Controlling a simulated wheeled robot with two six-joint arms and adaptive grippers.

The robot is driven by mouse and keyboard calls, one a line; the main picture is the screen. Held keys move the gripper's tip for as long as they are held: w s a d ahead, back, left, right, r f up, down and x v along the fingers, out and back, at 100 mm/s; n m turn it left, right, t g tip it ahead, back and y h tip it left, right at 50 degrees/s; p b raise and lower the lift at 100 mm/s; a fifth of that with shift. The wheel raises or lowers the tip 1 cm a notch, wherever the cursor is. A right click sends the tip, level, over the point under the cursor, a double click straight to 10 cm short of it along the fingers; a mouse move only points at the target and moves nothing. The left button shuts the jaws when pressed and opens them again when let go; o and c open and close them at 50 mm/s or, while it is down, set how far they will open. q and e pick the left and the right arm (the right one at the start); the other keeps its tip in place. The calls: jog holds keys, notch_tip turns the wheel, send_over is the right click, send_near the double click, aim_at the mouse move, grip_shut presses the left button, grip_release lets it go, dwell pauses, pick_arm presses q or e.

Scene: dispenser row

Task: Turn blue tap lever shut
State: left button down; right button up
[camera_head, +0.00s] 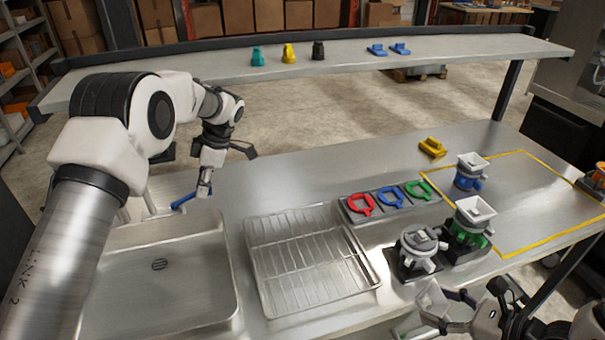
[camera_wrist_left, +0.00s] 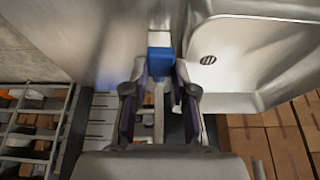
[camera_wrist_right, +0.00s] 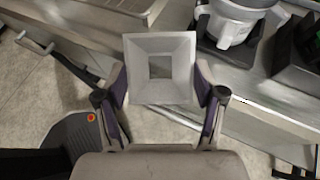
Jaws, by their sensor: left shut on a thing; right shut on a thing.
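The blue tap lever (camera_head: 184,200) sits at the back of the sink (camera_head: 232,290), on a metal tap (camera_head: 148,198). My left gripper (camera_head: 204,188) reaches down to it from above. In the left wrist view the blue lever (camera_wrist_left: 160,61) lies between the fingertips of my left gripper (camera_wrist_left: 160,72), which is shut on it. My right gripper (camera_wrist_right: 163,85) is shut on a pale square funnel (camera_wrist_right: 135,68), held at the front right of the counter.
A wire rack (camera_head: 310,258) lies right of the sink. Beyond it are a tray with red, blue and green rings (camera_head: 390,197), a grey-topped dispenser (camera_head: 418,243), a green dispenser (camera_head: 468,228) and a blue one (camera_head: 469,172). A shelf (camera_head: 210,68) spans the back.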

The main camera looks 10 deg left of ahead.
pick_arm(q)
jog(key=shift+w+a+r+n, duration=0.1)
jog(key=shift+w+r+n, duration=0.05)
jog(key=shift+w+n, duration=0.2)
pick_arm(e)
jog(key=shift+w+r, duration=0.1)
jog(key=shift+r, duration=0.05)
pick_arm(q)
jog(key=c, duration=0.9)
grip_release()
